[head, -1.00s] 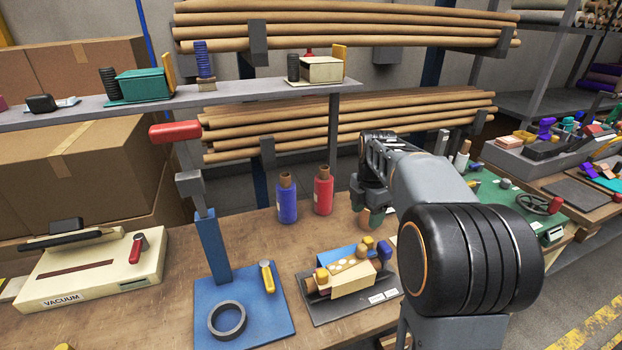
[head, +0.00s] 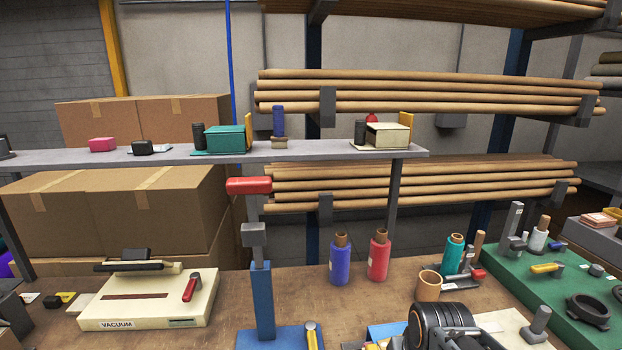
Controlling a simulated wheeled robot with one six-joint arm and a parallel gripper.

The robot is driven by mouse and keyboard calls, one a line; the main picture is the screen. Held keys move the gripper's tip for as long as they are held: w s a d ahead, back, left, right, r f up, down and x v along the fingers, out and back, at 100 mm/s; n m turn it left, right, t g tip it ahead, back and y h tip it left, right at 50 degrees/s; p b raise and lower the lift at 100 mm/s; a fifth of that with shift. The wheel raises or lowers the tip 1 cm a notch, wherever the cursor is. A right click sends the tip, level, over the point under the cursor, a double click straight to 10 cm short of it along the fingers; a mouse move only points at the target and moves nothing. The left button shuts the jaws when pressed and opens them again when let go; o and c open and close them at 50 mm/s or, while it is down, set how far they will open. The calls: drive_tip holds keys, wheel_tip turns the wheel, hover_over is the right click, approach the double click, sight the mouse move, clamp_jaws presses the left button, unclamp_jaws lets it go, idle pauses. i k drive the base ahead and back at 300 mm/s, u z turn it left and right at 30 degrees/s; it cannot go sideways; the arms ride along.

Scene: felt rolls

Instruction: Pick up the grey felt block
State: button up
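I cannot make out a grey felt block for certain in the head view. A small black block (head: 142,147) lies on a pale sheet on the grey shelf (head: 320,151), but it looks black rather than grey. A dark grey block (head: 135,254) sits on top of the vacuum sealer (head: 150,309) on the bench.
A blue press with a red handle (head: 248,186) stands on the bench. Blue (head: 340,262) and red (head: 379,258) rolls stand upright right of it. Bare bench surrounds the coloured rolls.

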sight(534, 333)
drive_tip(key=z, duration=0.05)
drive_tip(key=k, duration=0.35)
drive_tip(key=z, duration=2.45)
drive_tip(key=i, duration=1.9)
drive_tip(key=u, duration=2.9)
